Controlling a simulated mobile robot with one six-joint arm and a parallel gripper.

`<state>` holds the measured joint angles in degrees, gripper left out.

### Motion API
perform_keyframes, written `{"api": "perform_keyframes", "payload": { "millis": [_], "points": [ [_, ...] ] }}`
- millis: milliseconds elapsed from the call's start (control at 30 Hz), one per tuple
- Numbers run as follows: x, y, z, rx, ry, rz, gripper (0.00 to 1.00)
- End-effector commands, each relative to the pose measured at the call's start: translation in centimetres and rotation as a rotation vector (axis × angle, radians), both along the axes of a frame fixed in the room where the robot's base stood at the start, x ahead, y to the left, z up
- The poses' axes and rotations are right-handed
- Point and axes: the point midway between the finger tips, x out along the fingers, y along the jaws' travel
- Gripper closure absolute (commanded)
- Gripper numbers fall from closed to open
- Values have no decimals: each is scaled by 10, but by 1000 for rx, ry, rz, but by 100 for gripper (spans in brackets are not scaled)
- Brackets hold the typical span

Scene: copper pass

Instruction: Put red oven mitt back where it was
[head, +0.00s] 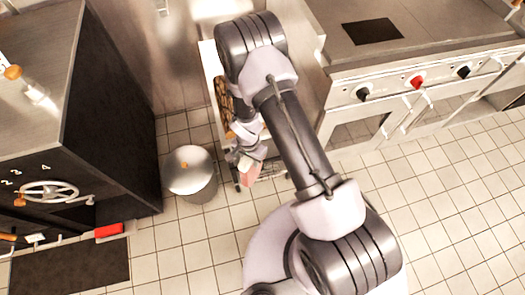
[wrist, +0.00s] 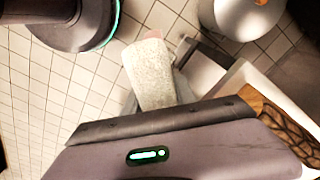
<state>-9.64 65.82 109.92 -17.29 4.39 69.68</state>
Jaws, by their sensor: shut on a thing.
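My gripper (head: 246,158) is low in the middle of the head view, partly hidden by my own arm. I cannot tell whether the pale piece is part of the mitt. Most of the mitt is hidden.
A round metal bin (head: 190,172) with an orange knob stands left of my gripper. The stove (head: 430,80) is at right. Tiled floor is clear in front.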

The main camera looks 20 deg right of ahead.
Motion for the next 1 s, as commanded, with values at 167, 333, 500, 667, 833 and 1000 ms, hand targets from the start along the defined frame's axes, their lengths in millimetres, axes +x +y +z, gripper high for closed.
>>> {"api": "perform_keyframes", "payload": {
  "millis": [167, 333, 500, 667, 833, 1000],
  "points": [
    [10, -21, -1, 0, 0, -3, 100],
    [24, -52, -2, 0, 0, -2, 100],
    [23, -50, -7, -1, 1, 2, 100],
    [23, -50, -8, -1, 1, 2, 100],
    [23, -50, -13, -1, 1, 2, 100],
    [23, -50, -11, -1, 1, 2, 46]
  ]
}}
